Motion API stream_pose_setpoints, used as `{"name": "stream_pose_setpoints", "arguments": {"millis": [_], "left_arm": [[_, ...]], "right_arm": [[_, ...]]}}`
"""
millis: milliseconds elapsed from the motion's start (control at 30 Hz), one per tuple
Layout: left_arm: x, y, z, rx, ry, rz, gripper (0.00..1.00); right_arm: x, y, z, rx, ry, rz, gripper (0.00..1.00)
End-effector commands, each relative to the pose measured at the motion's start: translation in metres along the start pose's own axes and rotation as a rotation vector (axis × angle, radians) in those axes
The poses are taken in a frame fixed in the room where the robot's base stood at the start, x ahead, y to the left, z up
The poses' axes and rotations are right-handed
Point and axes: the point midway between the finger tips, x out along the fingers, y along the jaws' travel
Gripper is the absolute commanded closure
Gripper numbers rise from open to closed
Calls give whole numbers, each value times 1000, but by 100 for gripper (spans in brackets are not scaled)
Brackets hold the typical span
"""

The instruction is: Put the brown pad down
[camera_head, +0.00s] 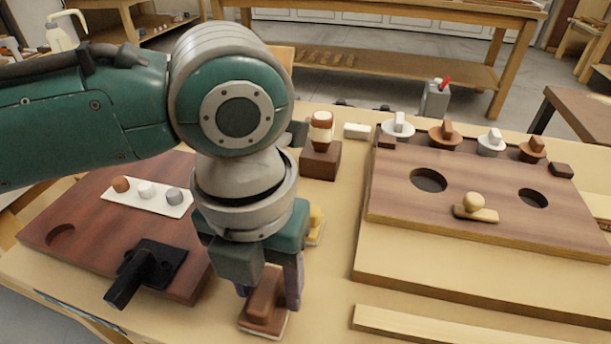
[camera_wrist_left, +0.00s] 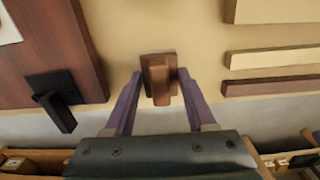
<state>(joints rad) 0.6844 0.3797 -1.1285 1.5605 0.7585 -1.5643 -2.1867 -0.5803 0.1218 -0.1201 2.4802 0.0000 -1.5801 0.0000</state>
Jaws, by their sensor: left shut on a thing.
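The brown pad (camera_head: 264,309) is a small brown block with a raised grip and a pale underside. It is at the front of the bench, right of the dark red-brown board. My left gripper (camera_head: 269,296) points down and is shut on its grip. In the left wrist view the brown pad (camera_wrist_left: 158,82) sits between the two purple fingers of my left gripper (camera_wrist_left: 160,76). The pad is low over the bench top; I cannot tell if its underside touches. My right gripper is not in view.
The dark board (camera_head: 60,205) carries a white strip (camera_head: 147,197) and a black handle (camera_head: 150,265). A yellow piece (camera_head: 315,225) stands behind my gripper. A larger panel (camera_head: 400,205) with round holes and knobs is at right. Bare bench lies right of the pad.

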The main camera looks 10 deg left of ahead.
Motion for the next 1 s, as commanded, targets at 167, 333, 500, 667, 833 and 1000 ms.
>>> {"name": "stream_pose_setpoints", "arguments": {"millis": [167,333,500,667,833,1000], "left_arm": [[3,0,0,0,0,0,38],[3,0,0,0,0,0,19],[3,0,0,0,0,0,14],[0,0,0,0,0,0,14],[-24,0,1,2,-3,-2,14],[-64,0,1,1,-4,-2,14]], "right_arm": [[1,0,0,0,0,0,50],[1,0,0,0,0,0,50],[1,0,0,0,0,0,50],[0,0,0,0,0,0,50],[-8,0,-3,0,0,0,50],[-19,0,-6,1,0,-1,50]]}}
